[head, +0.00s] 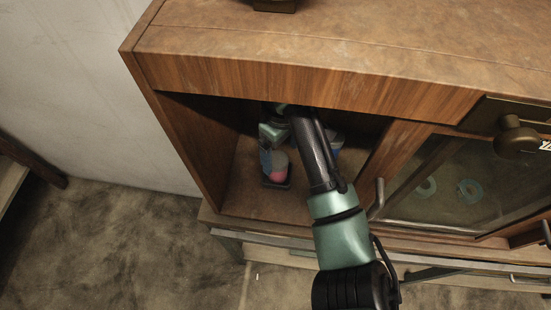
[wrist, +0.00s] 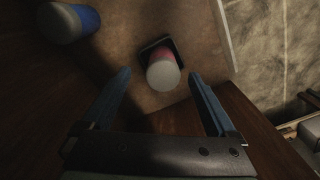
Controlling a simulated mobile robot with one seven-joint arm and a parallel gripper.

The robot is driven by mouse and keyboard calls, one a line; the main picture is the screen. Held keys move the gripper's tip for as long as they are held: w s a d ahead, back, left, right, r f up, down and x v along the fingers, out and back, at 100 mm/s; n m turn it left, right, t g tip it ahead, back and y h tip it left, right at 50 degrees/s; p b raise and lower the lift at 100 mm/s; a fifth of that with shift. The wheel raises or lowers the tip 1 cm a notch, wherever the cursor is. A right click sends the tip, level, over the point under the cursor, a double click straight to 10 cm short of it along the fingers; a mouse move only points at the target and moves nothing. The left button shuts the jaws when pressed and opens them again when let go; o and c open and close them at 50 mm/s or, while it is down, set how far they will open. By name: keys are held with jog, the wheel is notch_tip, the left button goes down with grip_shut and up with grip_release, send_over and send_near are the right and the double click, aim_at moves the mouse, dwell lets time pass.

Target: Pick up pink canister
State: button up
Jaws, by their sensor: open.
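The pink canister (wrist: 161,58) has a pale rounded end facing the wrist camera. It is on a dark square base on the cabinet compartment's floor, and in the head view its pink side (head: 279,175) shows low inside the compartment. My gripper (wrist: 160,76) is open, with one blue finger on each side of the canister in the wrist picture. No contact with the canister is visible, and the depth gap is hard to judge. In the head view my gripper (head: 266,158) is inside the compartment, partly hidden by my arm.
A blue canister (wrist: 82,18) with a pale end stands to the left in the wrist view. The wooden cabinet (head: 230,75) encloses my gripper with its top and side walls. A glass door (head: 450,185) with a metal handle (head: 376,198) is right of my arm.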

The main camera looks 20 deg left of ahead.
aim_at(278, 159)
jog(key=shift+s+f, duration=0.15)
jog(key=shift+f, duration=0.35)
jog(key=f, duration=0.5)
jog(key=shift+a, duration=0.3)
grip_shut()
jog(key=shift+s+r, duration=0.1)
jog(key=shift+r, duration=0.05)
